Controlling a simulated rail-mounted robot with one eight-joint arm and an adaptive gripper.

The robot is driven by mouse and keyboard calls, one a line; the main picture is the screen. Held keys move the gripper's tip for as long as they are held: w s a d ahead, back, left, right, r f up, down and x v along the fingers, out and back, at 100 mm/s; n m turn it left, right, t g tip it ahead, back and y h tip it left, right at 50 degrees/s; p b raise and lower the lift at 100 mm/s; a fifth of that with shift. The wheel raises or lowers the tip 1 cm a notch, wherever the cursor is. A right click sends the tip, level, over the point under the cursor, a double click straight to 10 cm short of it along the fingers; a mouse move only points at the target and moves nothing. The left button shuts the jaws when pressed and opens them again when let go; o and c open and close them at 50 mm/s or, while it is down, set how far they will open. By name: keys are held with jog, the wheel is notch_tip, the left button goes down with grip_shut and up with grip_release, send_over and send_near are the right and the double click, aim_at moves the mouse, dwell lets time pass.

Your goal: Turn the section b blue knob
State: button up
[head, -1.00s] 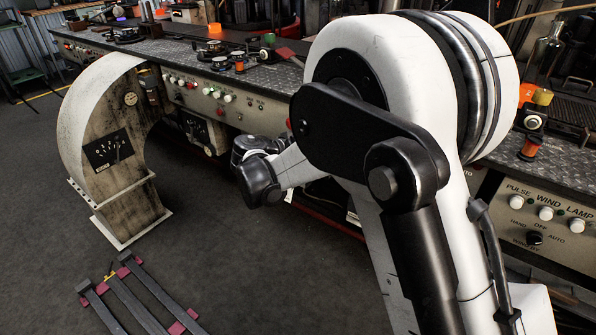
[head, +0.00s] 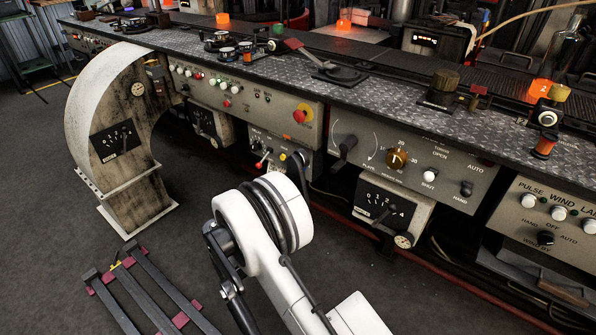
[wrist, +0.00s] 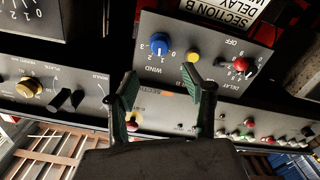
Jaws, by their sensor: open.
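The blue knob (wrist: 160,43) shows in the wrist view on a grey panel (wrist: 207,53) with a "SECTION B" label (wrist: 229,14) along its edge. Its dial has white numbers and the word "WIND". My gripper (wrist: 161,78) is open and empty in the wrist view. Its two green-padded fingers point up the picture towards the panel, with the blue knob just beyond and between the tips. The fingers appear apart from the knob. In the head view my gripper is not visible, and I cannot make out the blue knob.
A yellow button (wrist: 193,56) and a red knob (wrist: 241,64) sit right of the blue knob. A brass knob (wrist: 28,87) is on another panel at left. In the head view, the long bench (head: 370,95) carries orange glowing pieces; the floor (head: 130,230) in front has some clear room.

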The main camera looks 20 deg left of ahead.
aim_at(296, 170)
jog(key=b+x, duration=0.3)
jog(key=x, duration=1)
grip_shut()
jog(key=shift+n, duration=0.4)
jog(key=n, duration=0.4)
jog(key=shift+n, duration=0.4)
jog(key=n, duration=0.5)
jog(key=shift+r+n, duration=0.1)
jog(key=shift+n, duration=0.3)
jog(key=shift+d+n, duration=0.1)
jog(key=shift+n, duration=0.2)
